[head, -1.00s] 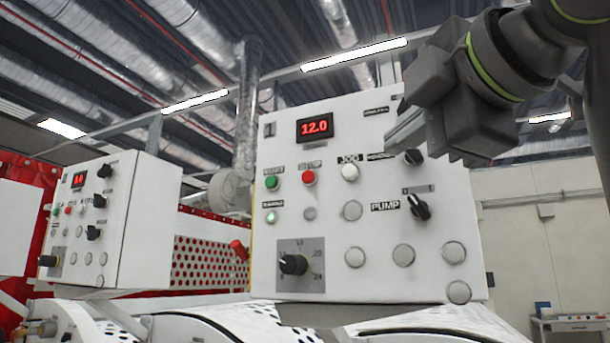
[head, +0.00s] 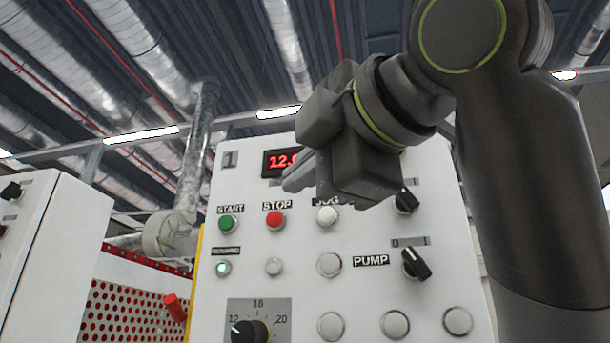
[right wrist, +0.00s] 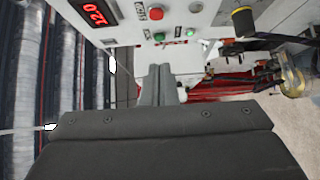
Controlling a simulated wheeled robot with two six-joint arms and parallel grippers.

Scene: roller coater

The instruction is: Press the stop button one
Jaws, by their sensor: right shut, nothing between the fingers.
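The control panel marked 1 (head: 300,240) fills the middle of the head view. Its red stop button (head: 275,220) sits under a STOP label, between the green start button (head: 228,224) and the white jog button (head: 327,215). My right gripper (head: 298,180) is shut and empty, above and slightly right of the stop button in the picture, covering part of the red display (head: 278,162). In the right wrist view, the shut fingers (right wrist: 160,72) point toward the panel, with the red stop button (right wrist: 156,13) visible beyond them, apart from the tips. My left gripper is out of view.
Below are a black dial (head: 250,332), a pump knob (head: 415,264) and several blank round buttons. A second white panel (head: 40,260) stands at the left. Red perforated guarding (head: 125,305) lies between the panels, with a red handle (head: 175,307).

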